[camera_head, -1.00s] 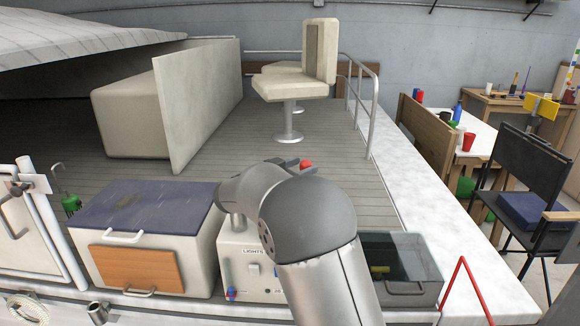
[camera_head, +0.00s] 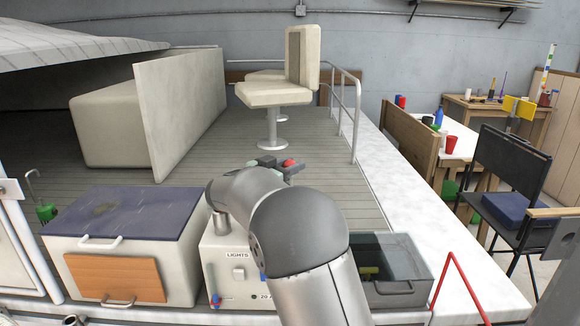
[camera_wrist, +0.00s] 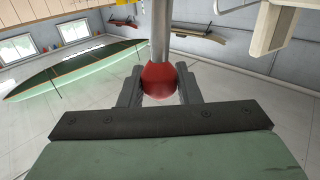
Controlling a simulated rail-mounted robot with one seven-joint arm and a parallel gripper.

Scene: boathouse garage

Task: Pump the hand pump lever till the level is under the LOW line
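My gripper (camera_head: 276,166) is over the deck edge, seen past my arm in the head view. A red ball knob shows at its tip (camera_head: 289,163). In the wrist view, a round metal rod comes down from the top and ends in the red ball knob (camera_wrist: 159,80). My gripper's two dark fingers (camera_wrist: 159,90) stand close on either side of the knob and appear shut on it. The pump body is hidden. I see no level gauge or LOW line in either view.
A white box labelled LIGHTS (camera_head: 238,272) and a dark see-through bin (camera_head: 402,292) stand near my arm. A blue-topped locker (camera_head: 130,212) is at left. A red bent bar (camera_head: 452,270) rises at right. A cream seat (camera_head: 275,92) stands on the deck.

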